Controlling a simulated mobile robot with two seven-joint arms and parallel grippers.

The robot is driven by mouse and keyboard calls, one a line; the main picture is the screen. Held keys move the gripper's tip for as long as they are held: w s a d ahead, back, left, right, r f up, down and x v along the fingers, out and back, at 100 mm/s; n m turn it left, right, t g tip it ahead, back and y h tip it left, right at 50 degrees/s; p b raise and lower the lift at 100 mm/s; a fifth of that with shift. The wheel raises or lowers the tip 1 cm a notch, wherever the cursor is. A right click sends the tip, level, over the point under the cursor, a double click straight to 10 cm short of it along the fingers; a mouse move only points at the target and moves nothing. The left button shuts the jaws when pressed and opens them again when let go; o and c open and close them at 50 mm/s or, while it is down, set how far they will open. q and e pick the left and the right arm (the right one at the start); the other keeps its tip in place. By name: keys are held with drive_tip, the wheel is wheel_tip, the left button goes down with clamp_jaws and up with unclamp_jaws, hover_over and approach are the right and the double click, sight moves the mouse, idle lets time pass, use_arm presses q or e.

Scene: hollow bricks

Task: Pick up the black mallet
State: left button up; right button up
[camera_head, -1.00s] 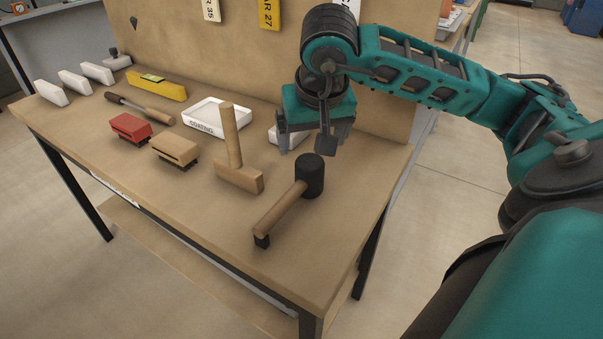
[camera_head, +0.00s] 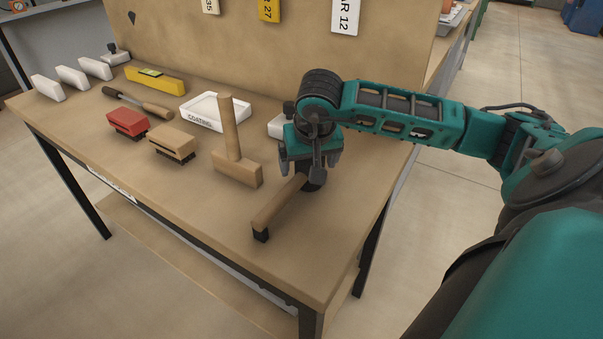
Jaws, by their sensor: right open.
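The black mallet (camera_head: 279,208) lies on the workbench near its right front corner. Its wooden handle points toward the front edge and ends in a black tip. Its black head is mostly hidden behind my right gripper (camera_head: 311,170). My right gripper points down over the head and the head end of the handle. It is open, with its fingers apart; I cannot tell whether they touch the mallet. My left gripper is not in view.
A wooden mallet (camera_head: 236,165) with its handle upright stands just left. Further left are a tan brush (camera_head: 172,142), a red brush (camera_head: 127,122), a chisel-like tool (camera_head: 139,103) and a white tray (camera_head: 213,112). A board (camera_head: 250,50) rises behind. The bench front is clear.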

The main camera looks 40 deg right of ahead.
drive_tip(key=shift+r, duration=0.1)
drive_tip(key=c, duration=1.3)
